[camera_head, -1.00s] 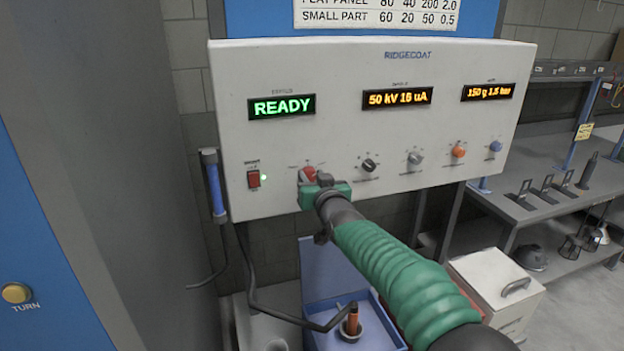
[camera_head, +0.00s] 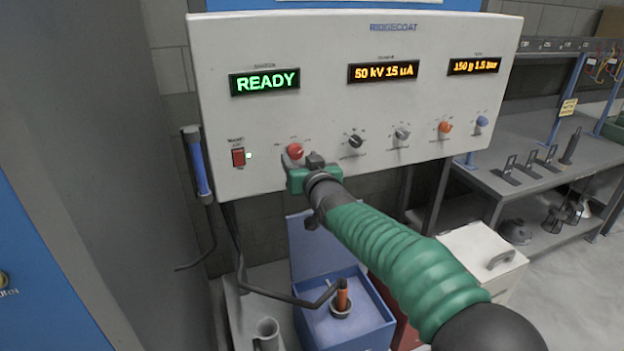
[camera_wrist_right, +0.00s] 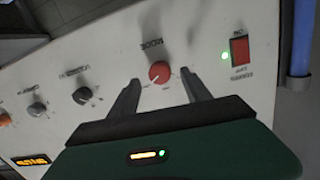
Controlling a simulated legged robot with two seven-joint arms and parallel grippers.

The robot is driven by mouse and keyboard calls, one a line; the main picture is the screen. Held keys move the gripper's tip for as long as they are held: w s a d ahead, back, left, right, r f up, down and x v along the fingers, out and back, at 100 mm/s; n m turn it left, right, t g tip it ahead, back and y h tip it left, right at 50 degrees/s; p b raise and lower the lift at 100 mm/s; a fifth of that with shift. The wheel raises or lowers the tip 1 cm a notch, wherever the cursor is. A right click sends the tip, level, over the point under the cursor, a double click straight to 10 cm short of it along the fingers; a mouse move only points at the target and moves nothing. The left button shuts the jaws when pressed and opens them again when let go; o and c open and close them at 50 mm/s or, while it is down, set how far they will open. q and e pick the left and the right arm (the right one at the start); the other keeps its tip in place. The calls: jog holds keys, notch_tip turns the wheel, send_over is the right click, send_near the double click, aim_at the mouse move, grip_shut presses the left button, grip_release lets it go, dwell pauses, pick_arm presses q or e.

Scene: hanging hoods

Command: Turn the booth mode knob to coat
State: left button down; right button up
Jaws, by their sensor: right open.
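The booth mode knob (camera_head: 295,151) is a red round knob at the lower left of the white control panel (camera_head: 330,110). In the right wrist view the red knob (camera_wrist_right: 159,71) lies under the label MODE, with a small white pointer mark. My right gripper (camera_head: 298,165) is at the panel, just below the knob. In the wrist view my right gripper's fingers (camera_wrist_right: 162,88) are open, one on each side of the knob and apart from it. The small position labels around the knob are too blurred to read. My left gripper is out of view.
A red rocker switch (camera_head: 238,157) with a lit lamp is left of the knob. Black (camera_head: 356,142), grey (camera_head: 402,133), orange (camera_head: 445,127) and blue (camera_head: 482,122) knobs run to the right. A blue box (camera_head: 345,322) stands below. A grey bench (camera_head: 520,185) is at right.

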jog(key=b+v, duration=0.2)
jog(key=v, duration=1.1)
jog(key=shift+s, duration=0.4)
jog(key=shift+d+f, duration=0.1)
